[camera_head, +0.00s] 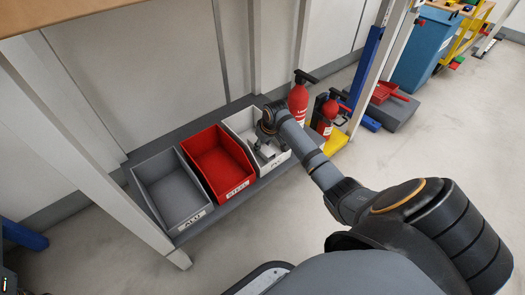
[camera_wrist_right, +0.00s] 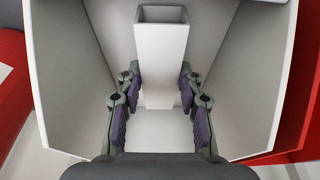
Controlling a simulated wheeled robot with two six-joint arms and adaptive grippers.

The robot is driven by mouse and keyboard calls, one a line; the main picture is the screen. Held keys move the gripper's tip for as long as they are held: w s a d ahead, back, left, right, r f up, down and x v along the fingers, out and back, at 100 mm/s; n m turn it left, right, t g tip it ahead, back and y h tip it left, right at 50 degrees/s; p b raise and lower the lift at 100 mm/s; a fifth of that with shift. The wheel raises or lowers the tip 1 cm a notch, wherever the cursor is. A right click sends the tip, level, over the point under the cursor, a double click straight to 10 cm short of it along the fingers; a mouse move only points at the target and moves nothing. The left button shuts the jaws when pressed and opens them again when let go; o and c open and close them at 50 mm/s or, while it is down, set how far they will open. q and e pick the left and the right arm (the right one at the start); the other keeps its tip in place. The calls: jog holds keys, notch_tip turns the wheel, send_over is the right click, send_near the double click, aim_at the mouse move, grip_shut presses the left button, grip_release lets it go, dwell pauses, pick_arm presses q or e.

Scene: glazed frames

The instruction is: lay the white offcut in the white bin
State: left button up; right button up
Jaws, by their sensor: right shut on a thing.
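The white bin (camera_head: 237,122) is the rightmost of three bins in the head view. Its pale walls surround the wrist view (camera_wrist_right: 245,70). My right gripper (camera_head: 266,147) reaches down into this bin. In the right wrist view the gripper (camera_wrist_right: 160,88) has a finger on each side of the white offcut (camera_wrist_right: 161,50), a hollow square-section piece, and is shut on it. The offcut is within the bin's walls; whether it touches the floor I cannot tell. In the head view the arm and gripper mostly hide the offcut. My left gripper is not in view.
A red bin (camera_head: 215,160) and a grey bin (camera_head: 172,190) stand left of the white bin on a low grey shelf. Red fire extinguishers (camera_head: 299,103) stand close to its right. A white post (camera_head: 95,155) rises at left.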

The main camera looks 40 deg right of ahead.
jog(key=shift+f+p, duration=0.1)
jog(key=shift+p, duration=0.25)
jog(key=shift+f, duration=0.35)
jog(key=o, duration=1.2)
jog(key=shift+f, duration=0.15)
jog(key=shift+c, duration=0.2)
jog(key=p+v, duration=0.7)
jog(key=v, duration=0.6)
jog(key=shift+w, duration=0.2)
